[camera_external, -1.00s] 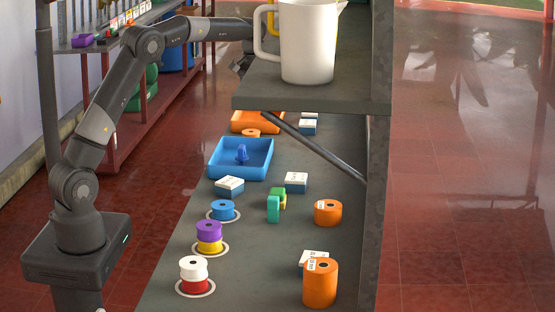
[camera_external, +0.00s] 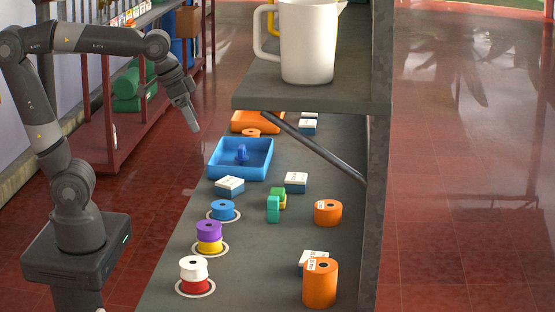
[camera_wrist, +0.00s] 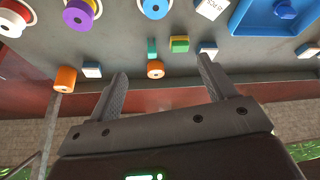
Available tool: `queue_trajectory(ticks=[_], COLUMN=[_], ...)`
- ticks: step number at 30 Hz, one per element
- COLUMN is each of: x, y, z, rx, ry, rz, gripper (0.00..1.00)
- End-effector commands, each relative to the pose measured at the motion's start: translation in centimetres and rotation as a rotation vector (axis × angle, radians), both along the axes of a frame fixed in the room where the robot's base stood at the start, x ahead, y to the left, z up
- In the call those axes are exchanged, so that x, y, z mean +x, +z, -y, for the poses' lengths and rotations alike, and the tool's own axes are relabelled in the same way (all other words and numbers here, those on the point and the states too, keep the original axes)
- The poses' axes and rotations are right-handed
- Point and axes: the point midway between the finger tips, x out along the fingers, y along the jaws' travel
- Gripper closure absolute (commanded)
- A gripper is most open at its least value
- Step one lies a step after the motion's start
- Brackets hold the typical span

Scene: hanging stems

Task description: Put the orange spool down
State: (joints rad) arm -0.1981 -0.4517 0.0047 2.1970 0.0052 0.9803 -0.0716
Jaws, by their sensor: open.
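A small round orange piece that looks like a spool (camera_external: 251,133) sits at the far part of the bench, between the blue tray (camera_external: 214,165) and the orange tray (camera_external: 240,124); its lower part is hidden. Two larger orange cylinders with labels, a short one (camera_external: 327,214) and a tall one (camera_external: 319,288), stand at the bench's right side. They also show in the wrist view, the short one (camera_wrist: 155,70) and the tall one (camera_wrist: 64,80). My gripper (camera_external: 194,128) is open and empty, beyond the bench's left edge. In the wrist view its fingers (camera_wrist: 163,82) are wide apart.
Blue (camera_external: 223,208), purple (camera_external: 209,228) and white (camera_external: 193,264) spools stand along the left edge, the last two stacked on others. Small boxes and green blocks (camera_external: 274,208) lie mid-bench. A shelf (camera_external: 300,100) with a white pitcher (camera_external: 306,45) overhangs the far part.

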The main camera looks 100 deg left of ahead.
Motion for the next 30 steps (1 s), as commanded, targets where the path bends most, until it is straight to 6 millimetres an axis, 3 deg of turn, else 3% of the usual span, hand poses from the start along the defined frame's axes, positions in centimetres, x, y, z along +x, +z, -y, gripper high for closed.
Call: queue_trajectory(ticks=[3,10,15,30], x=[-3.6,-8.0,-8.9,-8.9], y=[-1.7,-4.8,-5.6,-5.6], z=[3.3,6.4,6.9,6.9], rx=[0.014,0.032,0.036,0.036], ry=[-0.107,-0.238,-0.268,-0.267], rz=[0.030,0.067,0.073,0.072], gripper=[0.23,0.23,0.23,0.23])
